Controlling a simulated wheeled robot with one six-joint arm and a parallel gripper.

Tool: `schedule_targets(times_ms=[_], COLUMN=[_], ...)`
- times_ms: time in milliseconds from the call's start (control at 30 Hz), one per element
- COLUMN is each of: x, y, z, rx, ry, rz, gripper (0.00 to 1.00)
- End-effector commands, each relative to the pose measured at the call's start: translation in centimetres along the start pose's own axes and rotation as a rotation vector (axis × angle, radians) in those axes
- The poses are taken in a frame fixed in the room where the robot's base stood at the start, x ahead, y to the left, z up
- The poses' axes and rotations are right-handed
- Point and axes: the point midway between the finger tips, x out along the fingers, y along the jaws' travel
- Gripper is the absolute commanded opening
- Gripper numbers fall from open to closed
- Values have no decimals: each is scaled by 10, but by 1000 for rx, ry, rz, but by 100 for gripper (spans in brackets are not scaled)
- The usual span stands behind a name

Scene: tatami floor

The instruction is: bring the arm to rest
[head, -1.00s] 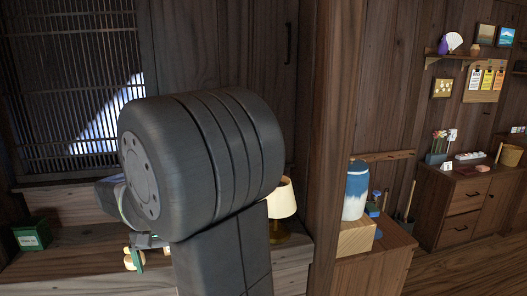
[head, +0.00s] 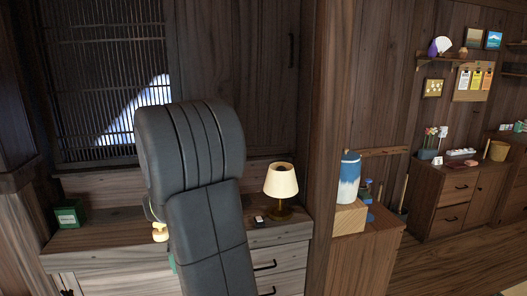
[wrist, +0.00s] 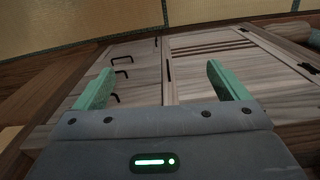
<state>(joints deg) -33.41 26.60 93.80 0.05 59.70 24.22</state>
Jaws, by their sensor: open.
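My gripper (wrist: 155,88) shows in the wrist view with its two green fingers wide apart and nothing between them. Beyond the fingers is the pale wooden front of a cabinet (wrist: 142,62) with dark handles, seen tilted. In the head view my dark arm stands in the middle, in front of the wooden counter (head: 108,236). The gripper itself is mostly hidden behind the arm there; only a small green part shows at the arm's left edge.
On the counter stand a lamp (head: 281,182) with a cream shade, right of my arm, and a dark green box (head: 69,214) at the left. A wooden post (head: 332,130) rises right of the lamp. A blue and white vase (head: 349,178) stands beyond it.

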Motion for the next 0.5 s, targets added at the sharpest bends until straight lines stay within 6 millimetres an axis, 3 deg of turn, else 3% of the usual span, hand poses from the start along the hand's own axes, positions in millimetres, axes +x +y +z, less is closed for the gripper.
schedule_targets(times_ms=[500], x=[57], y=[75], z=[-36], rx=[69], ry=[-2], rz=[1], gripper=[94])
